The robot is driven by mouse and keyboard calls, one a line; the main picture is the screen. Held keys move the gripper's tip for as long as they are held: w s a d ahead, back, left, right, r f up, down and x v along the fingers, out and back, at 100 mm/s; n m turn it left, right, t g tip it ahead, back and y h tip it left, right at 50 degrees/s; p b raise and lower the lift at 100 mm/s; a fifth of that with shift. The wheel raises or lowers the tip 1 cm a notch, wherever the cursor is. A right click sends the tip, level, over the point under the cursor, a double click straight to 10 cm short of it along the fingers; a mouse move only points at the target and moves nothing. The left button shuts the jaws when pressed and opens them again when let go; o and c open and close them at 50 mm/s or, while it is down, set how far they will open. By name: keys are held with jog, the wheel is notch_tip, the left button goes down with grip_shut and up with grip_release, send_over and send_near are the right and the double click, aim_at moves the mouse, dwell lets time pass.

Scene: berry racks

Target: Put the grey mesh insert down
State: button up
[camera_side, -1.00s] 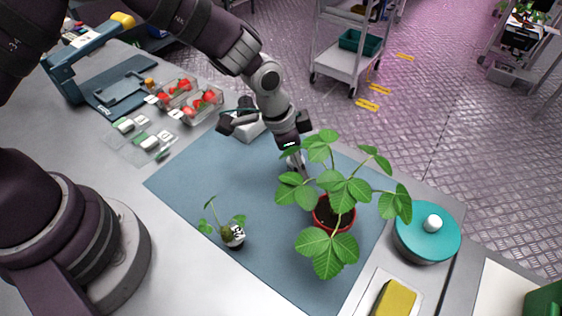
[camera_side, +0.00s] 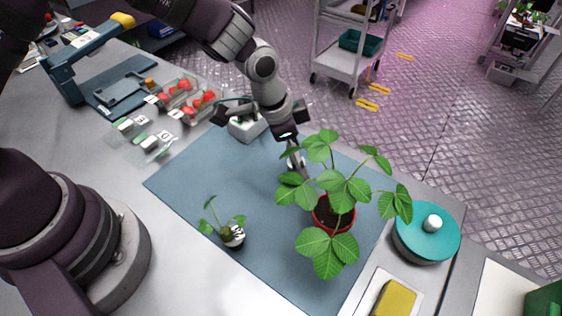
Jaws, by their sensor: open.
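My gripper (camera_side: 295,160) is over the back part of the blue mat (camera_side: 190,180), beside the leaves of the larger potted plant. Its fingers point down and are partly hidden by leaves. It is open. I cannot clearly make out the grey mesh insert; a small pale grey patch shows by the fingertips, but I cannot tell whether it is the insert or part of a finger. A small seedling in a white-and-black holder (camera_side: 233,237) stands on the mat at the front left. The larger plant stands in a red pot (camera_side: 333,226) right of the gripper.
A white box (camera_side: 245,127) stands at the mat's back edge. Berry punnets (camera_side: 200,104) and small labelled items (camera_side: 150,142) lie at the left. A teal round container (camera_side: 426,245) and a yellow sponge (camera_side: 394,298) are at the right. The mat's left part is clear.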

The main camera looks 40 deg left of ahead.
jog(key=v, duration=1)
jog(key=s+a+r+n+t+y, duration=0.1)
jog(key=s+a+r+n, duration=0.3)
jog(key=s+a, duration=0.2)
jog(key=s+a+r+n+t+y, duration=0.1)
jog(key=s+a+r+n+t, duration=0.1)
jog(key=s+a+r+n, duration=0.2)
jog(key=s+a+n, duration=0.1)
jog(key=s+a, duration=0.1)
jog(key=a, duration=0.1)
jog(key=shift+r, duration=0.15)
